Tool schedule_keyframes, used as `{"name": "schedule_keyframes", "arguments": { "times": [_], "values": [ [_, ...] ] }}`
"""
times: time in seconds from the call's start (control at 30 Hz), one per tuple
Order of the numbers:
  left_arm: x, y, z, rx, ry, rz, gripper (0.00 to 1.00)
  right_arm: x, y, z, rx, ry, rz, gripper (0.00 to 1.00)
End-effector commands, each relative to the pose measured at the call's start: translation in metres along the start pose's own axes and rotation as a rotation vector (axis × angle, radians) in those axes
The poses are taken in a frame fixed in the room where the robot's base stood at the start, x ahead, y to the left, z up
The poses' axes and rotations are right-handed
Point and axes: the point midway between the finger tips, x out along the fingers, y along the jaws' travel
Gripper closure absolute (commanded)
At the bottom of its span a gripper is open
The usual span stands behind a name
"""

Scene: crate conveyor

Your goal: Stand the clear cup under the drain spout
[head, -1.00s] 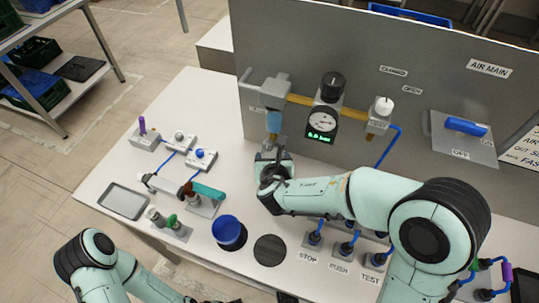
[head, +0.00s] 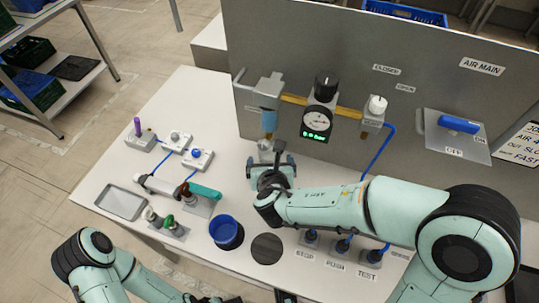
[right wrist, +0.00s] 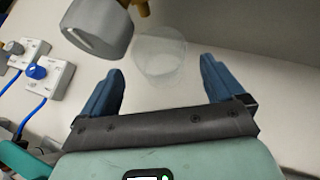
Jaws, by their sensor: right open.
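The clear cup (right wrist: 160,56) stands upright on the white bench in the right wrist view, just ahead of my right gripper (right wrist: 162,90). The gripper's two blue fingers are open, one on each side of the space in front of the cup. In the head view my right gripper (head: 270,163) is low over the bench, and a faint part of the cup (head: 264,147) shows beyond it. The brass drain spout (head: 269,134) hangs under the bluish filter bowl (head: 269,118), close above the cup in the picture. Exact alignment cannot be told.
The grey panel (head: 330,75) behind carries a gauge (head: 317,120) and a valve. A blue cup (head: 226,232) and a dark disc (head: 267,248) are in front. Button boxes (head: 197,158) and a grey tray (head: 122,202) lie left. Hoses stand at right.

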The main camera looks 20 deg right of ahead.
Motion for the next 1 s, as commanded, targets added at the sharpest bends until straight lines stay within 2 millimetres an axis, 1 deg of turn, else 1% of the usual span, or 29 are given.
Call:
{"name": "schedule_keyframes", "arguments": {
  "times": [0.03, 0.2, 0.3, 0.4, 0.53, 1.0],
  "values": [
    [-0.003, 0.001, 0.000, 0.000, 0.001, 0.000, 0.57, -0.014, 0.000, 0.002, 0.001, -0.003, 0.003, 0.05],
    [-0.008, 0.003, -0.001, 0.001, 0.003, 0.001, 0.57, -0.047, 0.000, 0.002, 0.000, -0.002, 0.003, 0.05],
    [-0.010, 0.004, -0.001, 0.001, 0.004, 0.001, 0.57, -0.059, 0.000, 0.001, 0.001, -0.001, 0.001, 0.05],
    [-0.011, 0.004, -0.001, 0.001, 0.004, 0.001, 0.57, -0.067, 0.000, 0.001, 0.001, 0.000, 0.000, 0.05],
    [-0.011, 0.004, -0.001, 0.002, 0.004, 0.001, 0.57, -0.070, 0.000, 0.000, 0.000, 0.000, 0.000, 0.05],
    [-0.011, 0.004, -0.001, 0.001, 0.004, 0.001, 0.57, -0.070, 0.000, 0.000, 0.000, 0.000, -0.001, 0.05]
  ]
}}
